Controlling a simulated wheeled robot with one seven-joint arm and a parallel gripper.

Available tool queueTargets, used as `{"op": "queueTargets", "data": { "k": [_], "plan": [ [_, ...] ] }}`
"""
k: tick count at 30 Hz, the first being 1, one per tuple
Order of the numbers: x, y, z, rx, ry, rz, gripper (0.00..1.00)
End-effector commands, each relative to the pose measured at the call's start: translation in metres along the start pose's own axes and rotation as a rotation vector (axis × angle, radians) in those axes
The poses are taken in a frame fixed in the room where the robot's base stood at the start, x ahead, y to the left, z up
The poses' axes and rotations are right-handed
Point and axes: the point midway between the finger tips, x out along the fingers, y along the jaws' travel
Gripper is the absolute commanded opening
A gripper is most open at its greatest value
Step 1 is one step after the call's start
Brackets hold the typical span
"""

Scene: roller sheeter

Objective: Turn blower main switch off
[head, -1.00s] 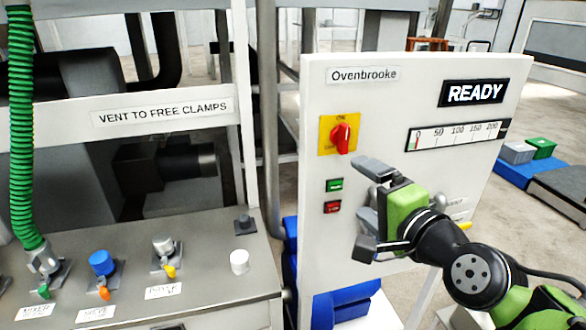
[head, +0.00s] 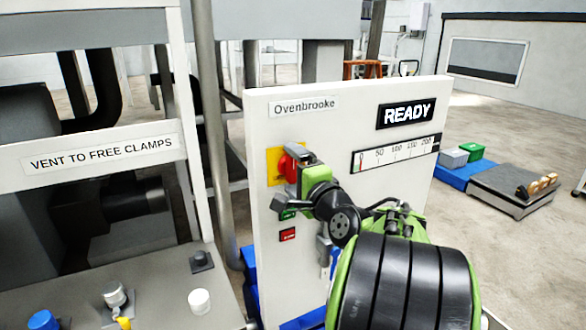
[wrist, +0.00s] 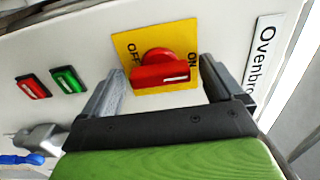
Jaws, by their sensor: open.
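The main switch is a red rotary knob (head: 287,167) on a yellow plate (head: 273,158), high on the left of the white Ovenbrooke panel (head: 262,230). In the wrist view the red knob (wrist: 165,70) has a white mark on its right end, towards the ON lettering. OFF is printed at the left of the yellow plate (wrist: 130,38). My gripper (head: 300,168) is at the knob and partly hides it in the head view. In the wrist view my open gripper (wrist: 164,82) has one finger on each side of the knob; contact cannot be told.
A green button (head: 288,213) and a red button (head: 288,235) sit below the knob. A grey fitting (wrist: 38,138) with a blue part is at the wrist view's left. The READY display (head: 406,113) and a scale (head: 396,154) are at the right. A control desk (head: 165,290) stands left.

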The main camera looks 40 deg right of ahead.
Motion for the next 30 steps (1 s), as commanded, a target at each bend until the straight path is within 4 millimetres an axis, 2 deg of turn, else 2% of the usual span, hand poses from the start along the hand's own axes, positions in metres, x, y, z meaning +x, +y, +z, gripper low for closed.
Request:
{"op": "queueTargets", "data": {
  "k": [6, 7, 15, 18, 30],
  "plan": [
    [0.0008, 0.0006, -0.0002, 0.000, 0.001, 0.000, 0.94],
    [0.0007, 0.0006, -0.0002, 0.000, 0.001, 0.000, 0.91],
    [0.0004, 0.0006, -0.0003, 0.000, 0.001, 0.001, 0.49],
    [0.0003, 0.0007, -0.0003, 0.000, 0.001, 0.001, 0.38],
    [0.0001, 0.0029, -0.0006, -0.097, 0.002, 0.000, 0.38]
  ]
}}
